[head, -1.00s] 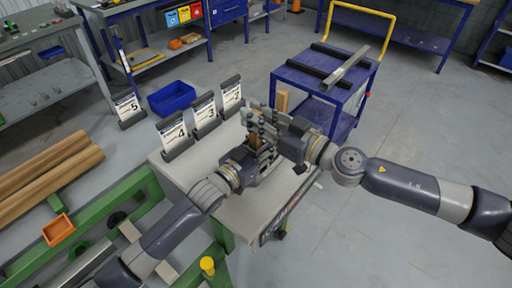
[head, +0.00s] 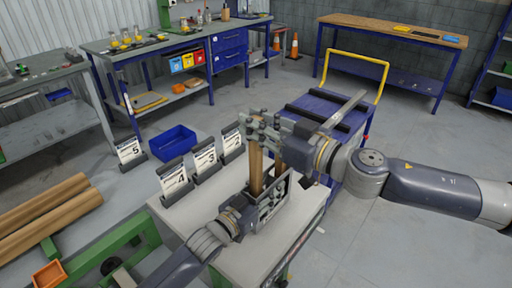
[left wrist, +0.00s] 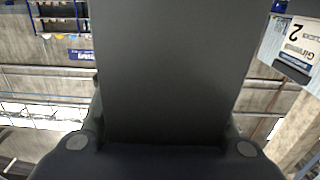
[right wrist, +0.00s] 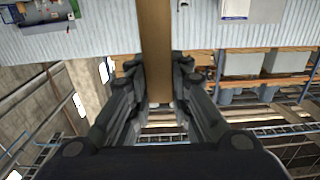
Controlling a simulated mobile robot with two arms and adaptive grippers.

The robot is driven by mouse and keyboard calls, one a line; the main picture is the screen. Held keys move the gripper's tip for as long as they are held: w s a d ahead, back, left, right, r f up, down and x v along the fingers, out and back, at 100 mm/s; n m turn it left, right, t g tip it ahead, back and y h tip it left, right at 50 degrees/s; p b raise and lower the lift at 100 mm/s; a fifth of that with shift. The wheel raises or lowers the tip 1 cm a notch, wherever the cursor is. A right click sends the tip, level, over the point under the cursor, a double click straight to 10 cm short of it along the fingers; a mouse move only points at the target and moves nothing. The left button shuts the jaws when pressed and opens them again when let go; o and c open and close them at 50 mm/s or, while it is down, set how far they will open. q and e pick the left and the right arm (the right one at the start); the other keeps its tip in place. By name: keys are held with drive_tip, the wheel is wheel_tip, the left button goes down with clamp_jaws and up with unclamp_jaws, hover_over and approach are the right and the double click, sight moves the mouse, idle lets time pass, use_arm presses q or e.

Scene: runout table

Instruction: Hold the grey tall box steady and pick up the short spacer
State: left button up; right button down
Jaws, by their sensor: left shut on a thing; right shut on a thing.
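The grey tall box (head: 277,198) stands on the table with wooden spacers upright at its top. My left gripper (head: 250,212) is shut on the box, whose dark grey face (left wrist: 165,75) fills the left wrist view between the fingers. My right gripper (head: 260,130) is above the box, shut on a wooden spacer (head: 256,168). In the right wrist view this spacer (right wrist: 155,45) runs between the fingers. Its lower end is at the box's top; I cannot tell whether it is clear. A second wooden spacer (head: 279,165) stands just right of it, partly hidden by the right gripper.
Number cards 4 (head: 173,177), 3 (head: 204,158) and 2 (head: 231,142) stand along the table's (head: 208,205) far left edge. A blue trolley (head: 318,105) with dark bars is close behind the right arm. A blue bin (head: 172,143) lies on the floor.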

wheel_tip(320, 180, up, 7)
idle(0.3)
use_arm(q)
drive_tip(key=o, duration=1.2)
drive_tip(key=shift+o, duration=0.2)
